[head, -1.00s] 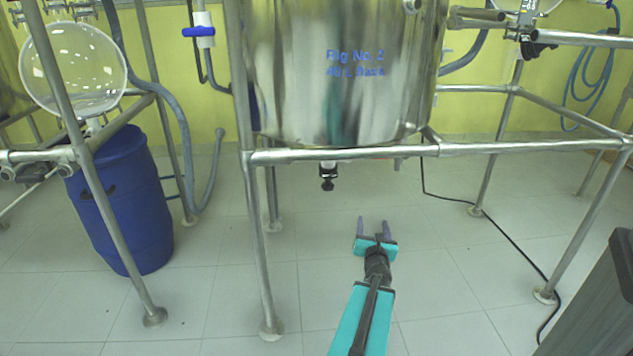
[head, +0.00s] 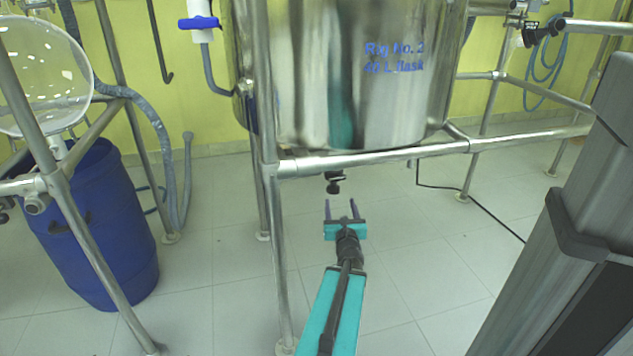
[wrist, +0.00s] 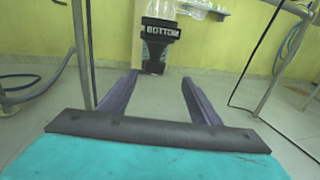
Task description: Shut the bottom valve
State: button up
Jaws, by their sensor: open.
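The bottom valve (head: 334,182) hangs under the steel vessel (head: 350,80) marked "Rig No. 2". Its dark handle, labelled "BOTTOM", shows in the wrist view (wrist: 160,40), hanging down ahead of the fingers. My gripper (head: 341,208) is open and empty, just below and in front of the valve in the head view. In the wrist view its two purple fingers (wrist: 160,90) point toward the valve, with the handle between and beyond their tips. No contact shows.
A steel frame rail (head: 370,158) crosses in front of the vessel, above my gripper. A frame leg (head: 275,240) stands left of my arm. A blue drum (head: 100,235) stands at the left. The floor (head: 420,265) to the right of my arm is clear.

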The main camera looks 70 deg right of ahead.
aim_at(334, 193)
jog(key=shift+w, duration=0.75)
jog(key=b+x, duration=0.3)
jog(key=b, duration=0.1)
jog(key=shift+s+f, duration=0.1)
jog(key=shift+f, duration=0.05)
jog(key=shift+w+d, duration=0.2)
jog(key=shift+d, duration=0.15)
jog(key=shift+b+x, duration=0.75)
jog(key=shift+x, duration=4.25)
jog(key=shift+c, duration=0.4)
jog(key=c, duration=1)
